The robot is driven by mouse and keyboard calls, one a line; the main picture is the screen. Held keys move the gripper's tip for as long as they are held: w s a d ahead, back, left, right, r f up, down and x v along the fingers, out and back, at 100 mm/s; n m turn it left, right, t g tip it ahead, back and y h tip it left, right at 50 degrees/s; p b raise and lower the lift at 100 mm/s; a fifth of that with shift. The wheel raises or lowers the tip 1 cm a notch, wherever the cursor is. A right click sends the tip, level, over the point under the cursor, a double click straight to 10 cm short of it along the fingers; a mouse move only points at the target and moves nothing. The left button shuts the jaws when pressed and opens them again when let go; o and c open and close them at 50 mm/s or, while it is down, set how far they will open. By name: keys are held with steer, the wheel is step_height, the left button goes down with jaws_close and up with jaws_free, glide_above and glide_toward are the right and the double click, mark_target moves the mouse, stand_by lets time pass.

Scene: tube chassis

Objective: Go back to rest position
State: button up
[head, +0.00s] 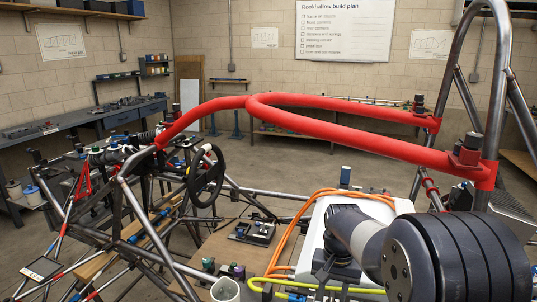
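My arm shows at the lower right of the head view, with a grey link and a large dark ribbed joint close to the camera. My gripper is not in the picture, so I cannot see whether it is open or holding anything. The tube chassis (135,203) of bare steel tubes fills the left and middle. A red tube (345,144) loops across the upper middle, above and behind my arm, and meets the steel roll hoop (497,70) at the right.
A black steering wheel (206,176) sits inside the chassis. Orange cable (287,232) and yellow-green cable (305,286) run beside my arm. A workbench (85,122) stands along the left wall. Open concrete floor shows under the red tube.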

step_height(320, 180, up, 10)
step_height(320, 180, down, 11)
steer(key=shift+r, duration=0.2)
steer(key=shift+f, duration=0.35)
steer(key=n+b, duration=0.1)
steer(key=n, duration=0.5)
steer(key=shift+n, duration=0.3)
steer(key=n+b, duration=0.2)
steer(key=n, duration=0.4)
step_height(320, 180, up, 11)
